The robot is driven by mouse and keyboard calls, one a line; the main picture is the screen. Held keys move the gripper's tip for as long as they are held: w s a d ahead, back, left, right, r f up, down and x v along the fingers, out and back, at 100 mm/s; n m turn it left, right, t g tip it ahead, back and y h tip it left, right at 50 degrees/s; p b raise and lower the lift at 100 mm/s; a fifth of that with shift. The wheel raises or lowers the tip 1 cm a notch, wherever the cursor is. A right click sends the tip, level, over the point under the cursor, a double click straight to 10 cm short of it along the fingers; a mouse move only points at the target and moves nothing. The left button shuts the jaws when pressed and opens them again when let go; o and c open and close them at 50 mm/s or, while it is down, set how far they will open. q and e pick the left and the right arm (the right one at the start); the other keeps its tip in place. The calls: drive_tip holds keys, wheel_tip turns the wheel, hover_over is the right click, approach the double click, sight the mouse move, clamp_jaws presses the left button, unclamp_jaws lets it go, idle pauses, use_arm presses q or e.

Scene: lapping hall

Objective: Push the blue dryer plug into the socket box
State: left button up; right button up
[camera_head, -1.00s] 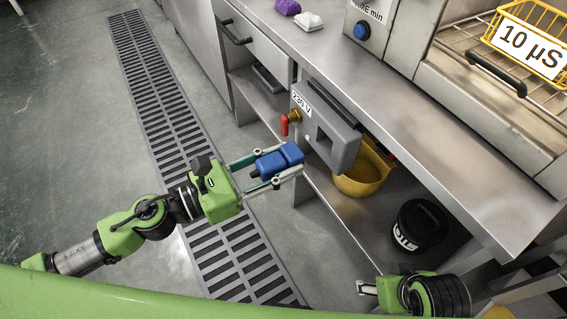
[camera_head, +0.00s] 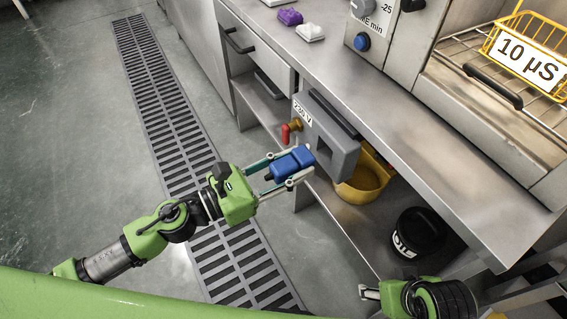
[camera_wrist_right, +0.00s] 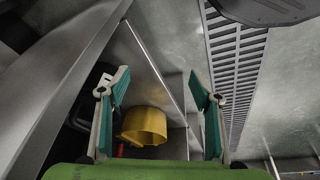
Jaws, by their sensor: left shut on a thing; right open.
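The blue dryer plug (camera_head: 289,165) is held between the fingers of my left gripper (camera_head: 291,166) in the head view. The gripper is shut on it. The grey socket box (camera_head: 335,148), marked 230 V, hangs at the front of the steel bench, with a dark square opening (camera_head: 322,147) facing the plug. The plug's front end is close to the box, pointing at its face near the opening; whether they touch I cannot tell. My right gripper (camera_head: 368,291) is at the bottom right of the head view, away from the box. In the right wrist view its fingers (camera_wrist_right: 160,95) are open and empty.
A red-handled valve (camera_head: 287,132) is beside the box. A yellow bucket (camera_head: 362,187) stands behind and below it, also seen in the right wrist view (camera_wrist_right: 145,126). A black tub (camera_head: 418,232) is on the lower shelf. A floor grate (camera_head: 160,110) runs at left.

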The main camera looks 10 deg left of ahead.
sight(308, 158)
use_arm(q)
drive_tip(key=shift+p+x, duration=0.6)
drive_tip(key=shift+x, duration=0.7)
use_arm(e)
drive_tip(key=x, duration=0.5)
drive_tip(key=shift+s+a+f, duration=0.1)
drive_tip(key=shift+s+f, duration=0.05)
drive_tip(key=shift+f, duration=0.25)
drive_tip(key=shift+f, duration=0.2)
drive_tip(key=shift+r, duration=0.1)
use_arm(q)
drive_tip(key=shift+w+d, duration=0.1)
drive_tip(key=shift+d, duration=0.1)
use_arm(e)
drive_tip(key=shift+f, duration=0.2)
use_arm(q)
drive_tip(key=shift+w+d+p, duration=0.2)
drive_tip(key=shift+p, duration=0.1)
use_arm(e)
drive_tip(key=shift+f, duration=0.5)
use_arm(q)
drive_tip(key=shift+w+d, duration=0.1)
use_arm(e)
drive_tip(key=shift+w+f, duration=0.15)
drive_tip(key=shift+w, duration=0.1)
